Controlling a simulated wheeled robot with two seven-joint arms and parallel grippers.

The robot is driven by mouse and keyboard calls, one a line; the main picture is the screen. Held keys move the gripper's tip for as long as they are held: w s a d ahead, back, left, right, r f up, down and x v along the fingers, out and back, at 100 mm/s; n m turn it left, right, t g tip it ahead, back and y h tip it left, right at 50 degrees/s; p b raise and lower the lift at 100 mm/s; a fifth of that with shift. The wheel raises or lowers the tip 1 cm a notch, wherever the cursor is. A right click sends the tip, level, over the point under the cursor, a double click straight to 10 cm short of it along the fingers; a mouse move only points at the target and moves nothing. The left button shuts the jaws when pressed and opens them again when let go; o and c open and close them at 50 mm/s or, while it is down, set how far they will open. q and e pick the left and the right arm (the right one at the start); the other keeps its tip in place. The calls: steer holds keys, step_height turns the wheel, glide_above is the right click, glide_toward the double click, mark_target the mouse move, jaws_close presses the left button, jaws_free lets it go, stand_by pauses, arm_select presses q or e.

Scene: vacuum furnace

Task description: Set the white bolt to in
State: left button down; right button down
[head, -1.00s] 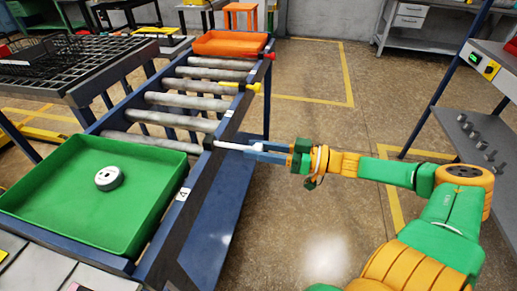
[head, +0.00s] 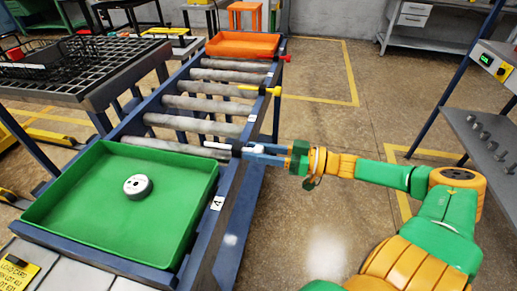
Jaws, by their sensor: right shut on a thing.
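The white bolt (head: 220,147) sits at the near end of the conveyor's right rail. Its white rod shows on the roller side of the rail, above the near rollers. My right gripper (head: 252,151) is shut on the bolt's outer end, close against the outside of the rail. The fingers hide that end of the bolt. My left gripper is not in view.
A yellow bolt (head: 262,90) and a red bolt (head: 281,58) are farther along the same rail (head: 232,185). A green tray (head: 85,218) holding a white round part (head: 138,186) is at the near end, an orange tray (head: 243,45) at the far end. Floor right of the conveyor is clear.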

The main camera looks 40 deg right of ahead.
steer(key=shift+c, duration=2.2)
jaws_free()
steer(key=shift+s+d+r, duration=0.1)
steer(key=shift+s, duration=0.05)
steer(key=p+v, duration=0.4)
steer(key=v, duration=0.2)
steer(key=shift+s+d, duration=0.25)
